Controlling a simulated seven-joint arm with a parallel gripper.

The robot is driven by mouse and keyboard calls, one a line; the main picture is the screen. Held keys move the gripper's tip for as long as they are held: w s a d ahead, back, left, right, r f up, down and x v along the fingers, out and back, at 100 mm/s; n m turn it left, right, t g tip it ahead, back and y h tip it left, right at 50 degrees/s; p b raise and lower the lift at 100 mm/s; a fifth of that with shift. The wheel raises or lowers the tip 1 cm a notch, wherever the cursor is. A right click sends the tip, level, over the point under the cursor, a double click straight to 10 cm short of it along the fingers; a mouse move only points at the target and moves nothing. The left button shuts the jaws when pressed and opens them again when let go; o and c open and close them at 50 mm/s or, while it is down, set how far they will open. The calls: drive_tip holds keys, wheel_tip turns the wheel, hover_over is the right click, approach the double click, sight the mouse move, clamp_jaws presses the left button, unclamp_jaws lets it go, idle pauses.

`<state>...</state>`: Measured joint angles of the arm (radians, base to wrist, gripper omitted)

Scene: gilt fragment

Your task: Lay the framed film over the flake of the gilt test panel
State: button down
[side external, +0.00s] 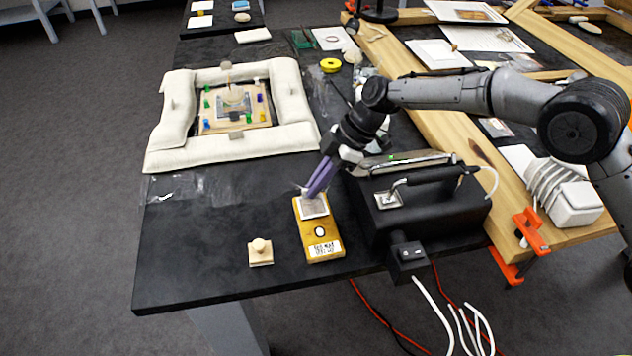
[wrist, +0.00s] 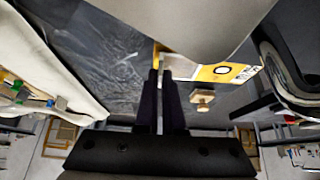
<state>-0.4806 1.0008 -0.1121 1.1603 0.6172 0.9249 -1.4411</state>
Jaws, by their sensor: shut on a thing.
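The gilt test panel (side external: 328,232) appears to be the yellow block on the dark table, with a white label at its near end and a dark ring around a pale centre. A pale framed square, apparently the framed film (side external: 314,208), is at its far end. My gripper (side external: 306,194) points down at the film's far left edge, its fingers close together and shut on that edge. In the wrist view my fingertips (wrist: 160,72) are beside the yellow panel (wrist: 215,72). A large pale grey shape hides part of the panel there. I cannot tell whether the film touches the panel.
A wooden block with a knob (side external: 260,252) stands left of the panel. A black case (side external: 430,205) with a handle stands close on the right. A white padded border (side external: 165,135) surrounds a board with coloured clips behind. The table's front left is clear.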

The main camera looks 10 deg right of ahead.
drive_tip(key=c, duration=1.5)
unclamp_jaws()
drive_tip(key=shift+f, duration=0.15)
drive_tip(key=o, duration=0.5)
drive_tip(key=shift+d+r, duration=0.15)
drive_tip(key=shift+r, duration=0.35)
drive_tip(key=v, duration=1.1)
drive_tip(key=shift+d+r, duration=0.1)
drive_tip(key=shift+r, duration=0.05)
